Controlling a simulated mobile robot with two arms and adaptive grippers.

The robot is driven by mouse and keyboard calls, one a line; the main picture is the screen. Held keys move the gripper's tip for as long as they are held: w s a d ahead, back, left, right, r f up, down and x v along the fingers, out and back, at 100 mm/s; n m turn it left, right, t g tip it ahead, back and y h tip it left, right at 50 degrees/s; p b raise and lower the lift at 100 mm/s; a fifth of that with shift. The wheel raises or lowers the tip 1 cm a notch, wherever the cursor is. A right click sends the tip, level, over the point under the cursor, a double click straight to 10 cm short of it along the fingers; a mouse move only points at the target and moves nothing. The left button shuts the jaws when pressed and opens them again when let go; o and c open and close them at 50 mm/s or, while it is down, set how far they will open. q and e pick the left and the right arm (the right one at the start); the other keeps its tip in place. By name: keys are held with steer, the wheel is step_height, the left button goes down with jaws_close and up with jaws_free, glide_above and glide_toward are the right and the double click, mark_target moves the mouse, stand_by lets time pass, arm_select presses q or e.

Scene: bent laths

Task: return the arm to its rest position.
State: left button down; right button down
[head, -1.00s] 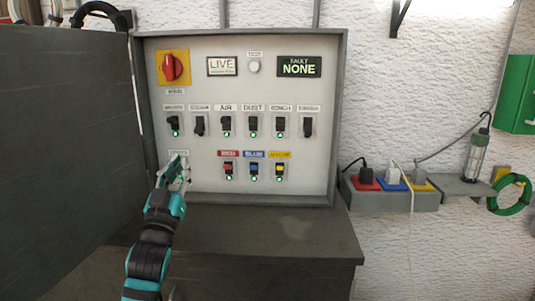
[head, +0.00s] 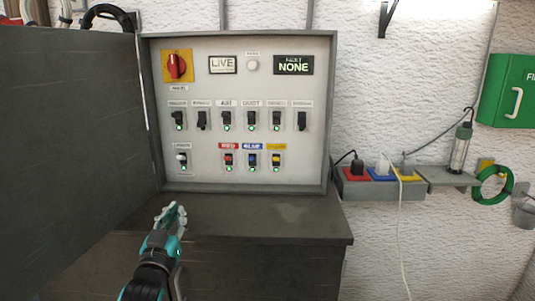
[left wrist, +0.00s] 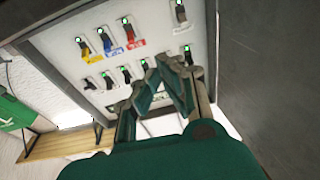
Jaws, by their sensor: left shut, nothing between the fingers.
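My left gripper (head: 174,217) is shut and empty. In the head view it is in front of and below the switch panel (head: 200,172), over the dark cabinet top, apart from the switches. In the left wrist view its fingers (left wrist: 168,68) meet at the tips, with the panel behind them, seen upside down. The lower-left switch (head: 182,159) shows with a green light beneath it. My right gripper is in neither view.
The open dark door (head: 75,150) stands close on the left. The cabinet top (head: 270,220) is bare. Right of the panel are a socket box (head: 375,188) with plugs, a hanging cable, a lamp (head: 461,148) and a green case (head: 508,90).

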arm_select(q)
steer(key=s+f+g, duration=0.4)
steer(key=s+f, duration=0.3)
steer(key=f, duration=0.3)
steer(key=s+f+g, duration=0.4)
steer(key=s+f, duration=0.3)
steer(key=f, duration=0.4)
steer(key=s+f+m+g, duration=0.1)
steer(key=s+f+g, duration=0.35)
steer(key=s, duration=0.85)
steer(key=s+f+m+g, duration=0.1)
steer(key=s+f+g, duration=0.4)
steer(key=s, duration=0.7)
step_height(320, 180, down, 27)
steer(key=s, duration=0.2)
steer(key=s+a+f+g, duration=0.1)
steer(key=s+a+f, duration=0.1)
steer(key=s+f, duration=1.4)
steer(key=shift+g, duration=0.35)
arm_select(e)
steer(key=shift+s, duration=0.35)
